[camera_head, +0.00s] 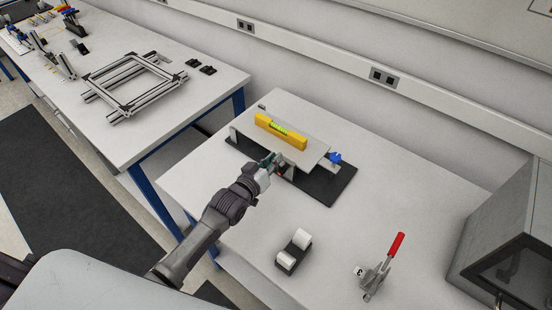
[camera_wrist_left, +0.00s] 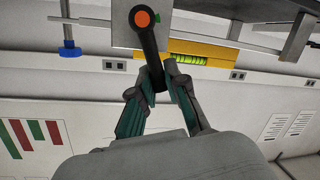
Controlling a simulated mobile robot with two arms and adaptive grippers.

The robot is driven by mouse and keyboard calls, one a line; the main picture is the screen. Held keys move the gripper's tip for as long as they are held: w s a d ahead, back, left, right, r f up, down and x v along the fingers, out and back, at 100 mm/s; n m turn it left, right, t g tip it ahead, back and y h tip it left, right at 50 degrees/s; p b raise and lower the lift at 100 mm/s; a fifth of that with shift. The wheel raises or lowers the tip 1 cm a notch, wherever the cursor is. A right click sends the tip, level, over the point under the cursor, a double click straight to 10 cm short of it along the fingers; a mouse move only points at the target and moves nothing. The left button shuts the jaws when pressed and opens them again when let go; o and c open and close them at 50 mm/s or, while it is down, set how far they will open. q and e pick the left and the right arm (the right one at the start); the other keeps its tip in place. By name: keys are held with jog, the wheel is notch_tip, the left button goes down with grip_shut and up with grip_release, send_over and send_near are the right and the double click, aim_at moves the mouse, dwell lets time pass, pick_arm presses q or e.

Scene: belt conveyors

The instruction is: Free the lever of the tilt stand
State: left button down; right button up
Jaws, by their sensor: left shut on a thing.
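The tilt stand has a black base (camera_head: 335,187) and a pale plate (camera_head: 312,154) above it, and stands on the light table. A yellow spirit level (camera_head: 280,131) lies on the plate; it also shows in the left wrist view (camera_wrist_left: 225,61). A blue knob (camera_head: 335,157) is at the stand's right end. My left gripper (camera_head: 273,164) is at the stand's front side. In the left wrist view its fingers (camera_wrist_left: 159,82) are shut on the end of the black lever (camera_wrist_left: 151,46), which has an orange cap at its pivot. My right gripper is not in view.
A black holder with a white roll (camera_head: 294,250) and a red-handled toggle clamp (camera_head: 380,268) stand on the table's front part. A grey box-like machine (camera_head: 505,235) is at the right. Another table with an aluminium frame (camera_head: 133,84) is at the left, beyond a gap.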

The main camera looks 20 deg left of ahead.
pick_arm(q)
jog(key=shift+w+a+f+n, duration=0.1)
jog(key=shift+a+n, duration=0.1)
jog(key=shift+n, duration=0.1)
dwell(0.4)
jog(key=c, duration=1.2)
grip_release()
jog(key=shift+o, duration=0.2)
jog(key=v, duration=1.2)
jog(key=shift+a, duration=0.1)
